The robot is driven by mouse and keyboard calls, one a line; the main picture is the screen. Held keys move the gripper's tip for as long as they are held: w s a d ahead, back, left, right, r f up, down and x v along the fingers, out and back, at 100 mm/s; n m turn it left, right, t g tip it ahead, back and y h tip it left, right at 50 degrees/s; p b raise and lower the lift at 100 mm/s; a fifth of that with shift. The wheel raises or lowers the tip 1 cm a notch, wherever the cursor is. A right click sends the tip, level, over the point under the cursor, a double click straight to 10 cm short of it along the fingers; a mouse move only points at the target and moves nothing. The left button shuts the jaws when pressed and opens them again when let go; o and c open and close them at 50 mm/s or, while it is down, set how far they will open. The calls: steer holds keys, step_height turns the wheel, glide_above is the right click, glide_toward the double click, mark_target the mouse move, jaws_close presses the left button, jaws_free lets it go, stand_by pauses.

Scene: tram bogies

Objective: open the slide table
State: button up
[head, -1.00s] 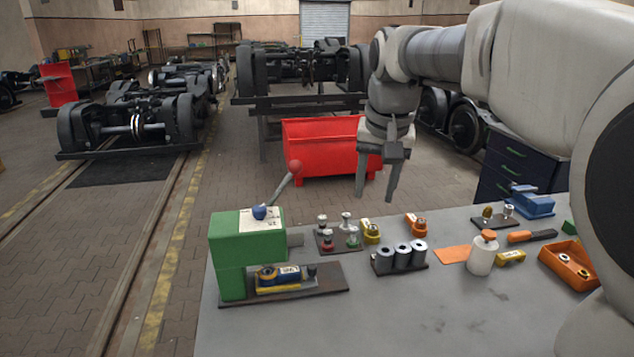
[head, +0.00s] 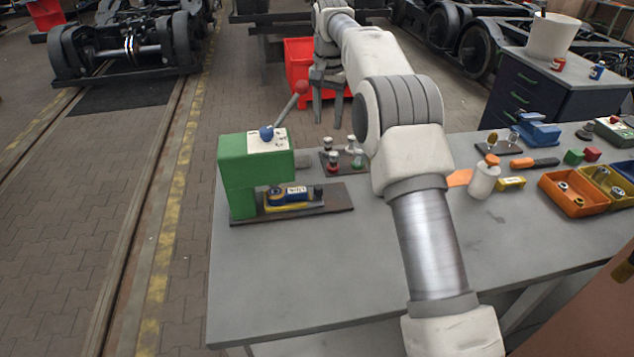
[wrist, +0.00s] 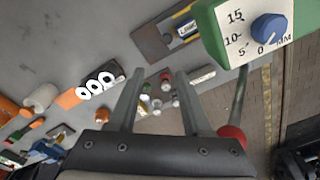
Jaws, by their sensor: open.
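A green machine (head: 236,158) stands at the table's left end, with a blue knob (head: 266,133) and a millimetre scale on top; the scale also shows in the wrist view (wrist: 262,40). Its grey lever (head: 285,110) ends in a red ball (head: 301,87) and leans up to the right. A dark flat plate (head: 335,199) under the green head carries a yellow and blue piece (head: 288,196). I cannot tell for sure which part is the slide table. My gripper (head: 328,113) is open and empty, right of the red ball, apart from it; in the wrist view the ball (wrist: 232,137) is beside the right finger.
A small rack of coloured knobs (head: 344,158) stands right of the machine. My arm crosses the table's middle and hides things there. An orange bin (head: 574,203), a white bottle (head: 484,181) and a blue vise (head: 537,130) are at the right. The table's front left is clear.

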glide_above(319, 186)
step_height(319, 186, down, 6)
steer(key=shift+m+g, duration=0.3)
step_height(319, 186, down, 17)
steer(key=shift+s+a+f, duration=0.1)
steer(key=shift+s, duration=0.05)
jaws_close()
stand_by(1.5)
